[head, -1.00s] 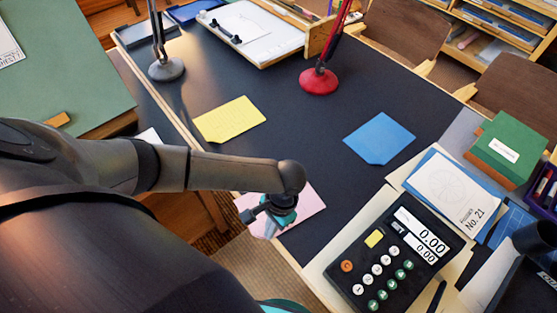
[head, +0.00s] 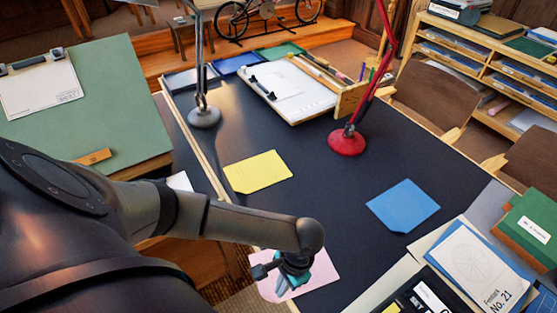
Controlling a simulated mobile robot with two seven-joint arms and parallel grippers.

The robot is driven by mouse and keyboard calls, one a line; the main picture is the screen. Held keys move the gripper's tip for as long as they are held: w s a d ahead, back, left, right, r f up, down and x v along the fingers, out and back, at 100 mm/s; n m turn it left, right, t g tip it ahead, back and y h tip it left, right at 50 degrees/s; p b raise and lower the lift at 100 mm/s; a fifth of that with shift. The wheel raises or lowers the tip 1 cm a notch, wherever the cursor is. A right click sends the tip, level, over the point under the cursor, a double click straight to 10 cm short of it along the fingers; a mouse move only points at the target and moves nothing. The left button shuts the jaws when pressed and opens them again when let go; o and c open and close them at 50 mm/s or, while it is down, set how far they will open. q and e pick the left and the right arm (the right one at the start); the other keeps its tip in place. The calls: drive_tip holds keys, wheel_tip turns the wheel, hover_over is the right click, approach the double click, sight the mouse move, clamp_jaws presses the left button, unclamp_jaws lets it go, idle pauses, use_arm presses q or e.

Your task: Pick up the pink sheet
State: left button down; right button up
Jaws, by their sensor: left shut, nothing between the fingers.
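The pink sheet (head: 322,272) lies at the near left edge of the dark table, partly covered by my left gripper. My left gripper (head: 290,284) is over the sheet, pointing down, with its fingers shut and nothing between them. Whether the fingertips touch the sheet cannot be told. My right gripper is not in view.
A yellow sheet (head: 258,172) and a blue sheet (head: 403,206) lie on the dark table (head: 310,200). A red lamp (head: 347,142) and a grey lamp (head: 204,116) stand farther back. The table's middle is clear.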

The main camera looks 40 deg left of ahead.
use_arm(q)
drive_tip(key=p+v, duration=0.2)
drive_tip(key=v, duration=0.9)
drive_tip(key=shift+r, duration=0.25)
drive_tip(key=shift+w, duration=0.1)
